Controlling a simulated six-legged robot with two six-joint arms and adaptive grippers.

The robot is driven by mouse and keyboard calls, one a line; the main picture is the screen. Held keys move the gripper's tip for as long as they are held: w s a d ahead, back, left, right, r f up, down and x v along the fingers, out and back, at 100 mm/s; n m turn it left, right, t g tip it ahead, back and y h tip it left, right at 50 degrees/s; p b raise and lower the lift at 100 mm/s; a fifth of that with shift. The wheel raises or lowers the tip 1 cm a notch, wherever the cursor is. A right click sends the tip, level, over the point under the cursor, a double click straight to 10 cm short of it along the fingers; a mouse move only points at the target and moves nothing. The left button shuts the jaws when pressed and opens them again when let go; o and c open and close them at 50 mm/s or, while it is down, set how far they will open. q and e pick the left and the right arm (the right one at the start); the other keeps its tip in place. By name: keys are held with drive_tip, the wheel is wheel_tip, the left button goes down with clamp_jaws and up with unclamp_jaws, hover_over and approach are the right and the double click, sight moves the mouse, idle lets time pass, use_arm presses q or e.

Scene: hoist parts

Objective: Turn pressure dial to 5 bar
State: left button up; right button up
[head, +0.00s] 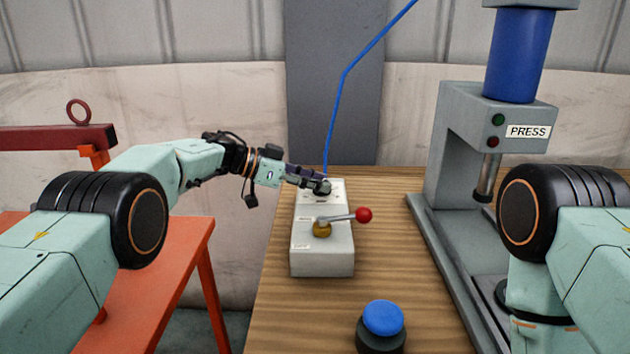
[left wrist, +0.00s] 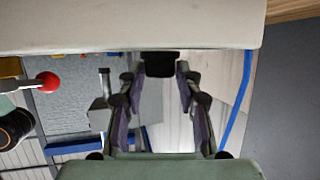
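The pressure dial (head: 323,187) is a small dark knob on top of the far end of the pale control box (head: 322,262). My left gripper (head: 318,184) reaches in from the left at the dial and partly hides it. In the left wrist view the black dial (left wrist: 160,64) sits between the tips of my left gripper (left wrist: 156,72). The fingers are apart, with a small gap on the picture's left side; contact on the right side is unclear. The dial's scale and setting cannot be read. My right gripper is out of view.
A lever with a red ball (head: 363,215) stands on the near part of the box. A blue hose (head: 340,95) rises behind it. A blue button (head: 383,318) is at the bench's front. The grey press (head: 452,140) stands right; an orange stand (head: 165,275) is left.

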use_arm(q)
drive_tip(key=o, duration=0.3)
drive_tip(key=v, duration=1.2)
drive_tip(key=shift+r, duration=0.1)
